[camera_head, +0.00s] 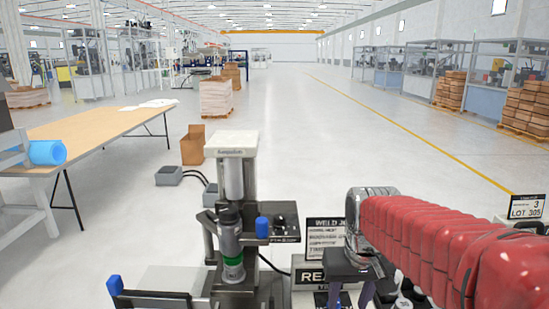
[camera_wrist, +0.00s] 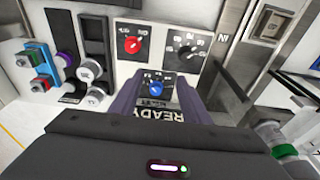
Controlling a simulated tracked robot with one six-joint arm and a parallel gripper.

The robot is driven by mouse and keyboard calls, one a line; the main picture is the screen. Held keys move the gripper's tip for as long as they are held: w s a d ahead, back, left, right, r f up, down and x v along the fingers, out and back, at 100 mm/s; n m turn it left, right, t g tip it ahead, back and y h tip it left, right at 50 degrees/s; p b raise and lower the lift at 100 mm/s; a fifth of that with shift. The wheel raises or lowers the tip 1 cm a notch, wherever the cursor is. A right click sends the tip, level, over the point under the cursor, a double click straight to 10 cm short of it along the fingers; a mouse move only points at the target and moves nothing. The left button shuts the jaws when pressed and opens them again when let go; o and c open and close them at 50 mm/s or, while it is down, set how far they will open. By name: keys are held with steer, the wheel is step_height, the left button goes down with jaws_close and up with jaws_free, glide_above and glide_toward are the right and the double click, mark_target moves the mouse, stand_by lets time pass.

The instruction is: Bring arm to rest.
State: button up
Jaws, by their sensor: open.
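My arm (camera_head: 440,240) shows in the head view as a red, ribbed sleeve reaching in from the right. It ends in a silvery wrist part above the machine's panel. My gripper (camera_wrist: 155,103) is open, with its two purple fingers apart. In the wrist view a blue knob (camera_wrist: 157,88) shows between the fingertips; I cannot tell whether they touch it. In the head view the gripper (camera_head: 350,296) points down at the panel, and its tips are partly cut off by the lower edge.
The panel also has a red knob (camera_wrist: 132,45), a black selector dial (camera_wrist: 186,51) and several buttons at left. A READY label is partly covered by my gripper. A machine column (camera_head: 232,170) stands left of my arm. A wooden-topped table (camera_head: 95,125) is farther left.

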steer(key=s+r+t, duration=0.1)
steer(key=s+t, duration=0.2)
steer(key=s, duration=1.1)
steer(key=shift+s+r+t, duration=0.15)
steer(key=shift+t, duration=0.15)
stand_by(0.8)
